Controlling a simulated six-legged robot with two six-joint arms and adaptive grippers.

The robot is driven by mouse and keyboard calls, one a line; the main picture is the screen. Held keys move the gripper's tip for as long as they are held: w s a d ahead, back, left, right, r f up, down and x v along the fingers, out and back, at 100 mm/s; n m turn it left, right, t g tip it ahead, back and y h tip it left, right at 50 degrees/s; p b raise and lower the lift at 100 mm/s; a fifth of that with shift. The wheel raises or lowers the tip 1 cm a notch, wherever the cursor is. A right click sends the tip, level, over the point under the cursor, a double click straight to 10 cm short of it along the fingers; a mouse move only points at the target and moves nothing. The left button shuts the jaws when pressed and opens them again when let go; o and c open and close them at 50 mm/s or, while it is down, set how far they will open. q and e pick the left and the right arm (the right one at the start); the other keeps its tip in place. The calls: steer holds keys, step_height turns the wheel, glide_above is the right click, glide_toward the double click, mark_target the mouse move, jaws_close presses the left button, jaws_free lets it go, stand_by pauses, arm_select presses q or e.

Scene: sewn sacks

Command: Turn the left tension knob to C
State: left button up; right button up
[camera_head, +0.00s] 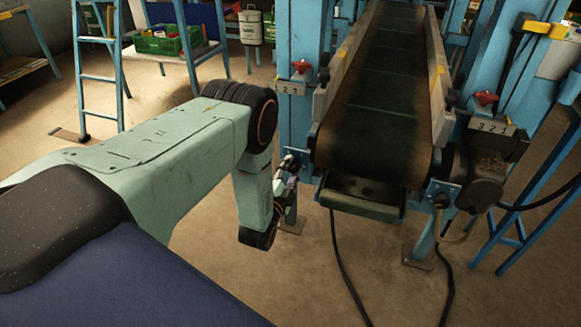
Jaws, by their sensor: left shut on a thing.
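My left arm comes in from the left, and its wrist hangs at the left front corner of the conveyor (374,105). My left gripper (288,178) is small and partly hidden by its own wrist. It is shut on the left tension knob, which is mostly covered, so its pointer and any letter cannot be read. A right-hand knob (441,200) shows at the conveyor's right front corner. My right gripper is not in view.
A motor (487,172) is on the right. Black cables hang to the floor. A green crate (168,40) stands on a bench at the back left. Floor in front is clear.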

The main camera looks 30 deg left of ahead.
arm_select(q)
steer(key=shift+f+m, duration=0.1)
steer(key=shift+m, duration=0.5)
steer(key=o, duration=1.2)
steer(key=v, duration=1.2)
